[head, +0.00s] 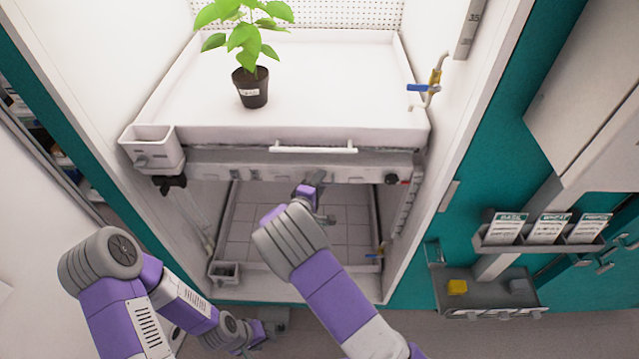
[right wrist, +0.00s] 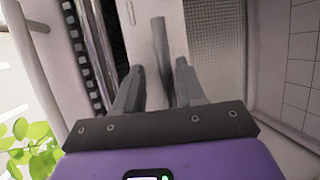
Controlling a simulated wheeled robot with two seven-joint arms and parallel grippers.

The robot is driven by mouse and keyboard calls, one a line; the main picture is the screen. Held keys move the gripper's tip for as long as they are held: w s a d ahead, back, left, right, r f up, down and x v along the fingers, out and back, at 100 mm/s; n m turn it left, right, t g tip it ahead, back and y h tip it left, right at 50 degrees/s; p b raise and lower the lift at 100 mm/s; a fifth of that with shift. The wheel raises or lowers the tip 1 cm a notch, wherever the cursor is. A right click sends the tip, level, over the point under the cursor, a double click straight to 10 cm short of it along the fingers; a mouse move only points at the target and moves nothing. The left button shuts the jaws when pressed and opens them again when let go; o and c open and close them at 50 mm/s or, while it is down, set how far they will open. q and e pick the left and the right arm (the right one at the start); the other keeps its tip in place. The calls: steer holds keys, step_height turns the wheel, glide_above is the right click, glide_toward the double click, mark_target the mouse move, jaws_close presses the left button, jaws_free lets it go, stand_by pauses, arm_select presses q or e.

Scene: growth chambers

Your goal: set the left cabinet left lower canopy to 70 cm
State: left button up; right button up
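The lower canopy (head: 235,168) is a pale grey panel under the upper shelf of the cabinet. A small grey grip (head: 318,177) shows at the middle of its front edge. My right gripper (head: 318,192) is at that edge. In the right wrist view, its two fingers (right wrist: 158,82) are apart, with a dark grey bar (right wrist: 162,50) between them and gaps on both sides. A marked strip (head: 407,205) runs down the right wall of the lower bay; its figures are too small to read. My left gripper (head: 262,328) is low at the front, its fingers unclear.
A potted plant (head: 251,88) stands on the white upper tray (head: 190,100), which has a white front handle (head: 313,149). A small white bin (head: 152,146) hangs at its left corner. A tap with a blue lever (head: 416,88) is on the right wall. Card holders (head: 540,240) are further right.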

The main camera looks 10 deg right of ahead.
steer(key=v, duration=0.7)
steer(key=shift+s+a, duration=0.2)
steer(key=shift+s, duration=0.05)
steer(key=s+d+f+m+g+y+b, duration=0.25)
steer(key=s+f, duration=0.25)
steer(key=f, duration=0.7)
steer(key=s+d+f+m+g+y+b, duration=0.2)
steer(key=s+d+f+m+g+y, duration=0.3)
steer(key=f, duration=0.6)
steer(key=s+a+f+m+g+y+b, duration=0.1)
steer(key=s+a+f+m+g+y, duration=0.1)
steer(key=s, duration=0.7)
steer(key=s+a+f+m+g+y+b, duration=0.2)
steer(key=s+a+f+m+g+y, duration=0.1)
steer(key=s, duration=0.7)
steer(key=shift+s+a+f+m+y, duration=0.15)
steer(key=shift+a+f+m+y, duration=0.4)
steer(key=shift+a+m, duration=0.4)
steer(key=shift+o, duration=0.4)
